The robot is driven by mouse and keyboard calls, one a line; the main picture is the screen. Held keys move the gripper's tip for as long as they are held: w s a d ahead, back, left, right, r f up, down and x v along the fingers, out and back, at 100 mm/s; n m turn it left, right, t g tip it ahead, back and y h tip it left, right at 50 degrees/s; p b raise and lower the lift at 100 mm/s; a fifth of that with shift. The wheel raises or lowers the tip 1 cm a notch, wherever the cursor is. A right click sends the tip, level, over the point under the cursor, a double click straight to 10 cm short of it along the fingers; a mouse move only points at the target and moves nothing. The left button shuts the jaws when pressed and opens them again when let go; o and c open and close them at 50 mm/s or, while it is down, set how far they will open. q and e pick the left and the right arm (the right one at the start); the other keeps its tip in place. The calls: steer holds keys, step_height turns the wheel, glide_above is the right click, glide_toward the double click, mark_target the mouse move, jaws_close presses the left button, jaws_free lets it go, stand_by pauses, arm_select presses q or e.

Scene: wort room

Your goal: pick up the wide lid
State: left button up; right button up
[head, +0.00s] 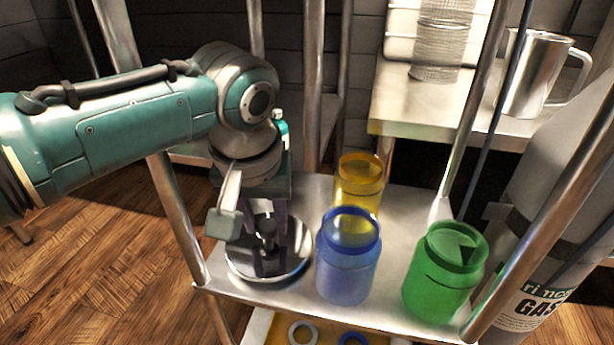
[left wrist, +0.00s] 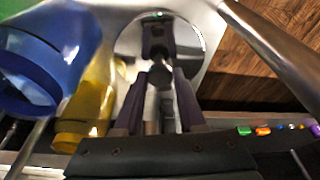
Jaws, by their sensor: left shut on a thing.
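The wide lid (head: 238,268) is a round, shiny metal disc with a dark knob in its middle. It lies at the left end of the metal shelf (head: 300,296). My left gripper (head: 270,262) points down over it with its fingers at the knob, shut on the lid. In the left wrist view the lid (left wrist: 190,40) shows behind the fingers of the left gripper (left wrist: 160,75), which stand either side of the knob. The fingers hide part of the lid. I cannot tell whether its rim touches the shelf. My right gripper is not in view.
A blue jar (head: 347,275) stands just right of the lid, with a yellow jar (head: 360,182) behind it and a green jar (head: 446,275) further right. Metal posts (head: 178,215) rise at the shelf's corners. A steel mug (head: 534,75) stands on the back counter.

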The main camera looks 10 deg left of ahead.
arm_select(q)
jaws_close()
stand_by(0.8)
